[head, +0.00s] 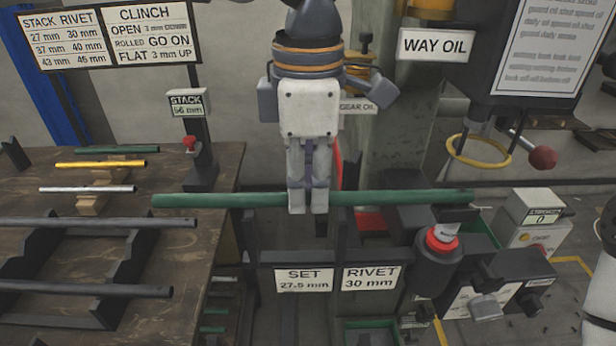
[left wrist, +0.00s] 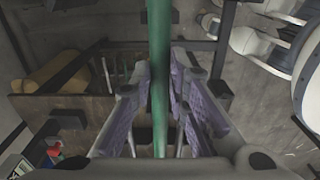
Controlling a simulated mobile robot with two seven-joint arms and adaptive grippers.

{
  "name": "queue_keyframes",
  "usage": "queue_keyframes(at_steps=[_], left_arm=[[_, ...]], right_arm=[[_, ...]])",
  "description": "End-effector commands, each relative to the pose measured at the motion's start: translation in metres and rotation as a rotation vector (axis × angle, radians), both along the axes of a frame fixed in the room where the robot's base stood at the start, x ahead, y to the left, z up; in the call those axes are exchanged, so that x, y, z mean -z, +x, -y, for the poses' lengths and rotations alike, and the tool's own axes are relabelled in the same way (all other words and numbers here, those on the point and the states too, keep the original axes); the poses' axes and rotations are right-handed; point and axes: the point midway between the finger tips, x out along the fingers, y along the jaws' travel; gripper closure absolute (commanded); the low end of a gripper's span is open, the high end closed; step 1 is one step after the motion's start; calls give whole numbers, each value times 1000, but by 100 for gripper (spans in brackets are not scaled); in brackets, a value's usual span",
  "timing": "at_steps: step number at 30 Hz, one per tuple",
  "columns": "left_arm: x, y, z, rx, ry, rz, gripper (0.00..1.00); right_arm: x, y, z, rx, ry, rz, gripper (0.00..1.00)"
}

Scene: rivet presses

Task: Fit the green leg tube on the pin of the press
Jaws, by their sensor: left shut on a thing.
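The green leg tube (head: 400,198) lies level across the middle of the head view. My left gripper (head: 308,205) is shut on it near its middle. The tube also runs lengthwise between the fingers in the left wrist view (left wrist: 160,60). The tube's right end lies over the top of the press (head: 440,243), a dark cylinder with a red ring and a pale top. The pin is not clearly visible under the tube end, and I cannot tell whether the tube is around it or above it. My right gripper is not clearly in view; a white rounded part shows at the right edge.
A wooden table (head: 190,270) at left holds dark racks, grey tubes, a yellow tube (head: 100,164) and another green tube (head: 117,149). A stack gauge (head: 198,150) stands at its back. A control box (head: 530,222) sits right of the press. A red-knobbed lever (head: 542,157) hangs behind.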

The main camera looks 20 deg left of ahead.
Motion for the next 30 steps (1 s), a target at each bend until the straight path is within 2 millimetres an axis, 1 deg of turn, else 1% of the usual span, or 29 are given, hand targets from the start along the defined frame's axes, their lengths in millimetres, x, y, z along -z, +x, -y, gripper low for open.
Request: queue_keyframes(at_steps=[18,30], left_arm=[[16,0,0,-1,1,-1,100],[15,0,0,-1,0,1,100]], right_arm=[[0,0,0,0,0,0,33],[0,0,0,0,0,0,33]])
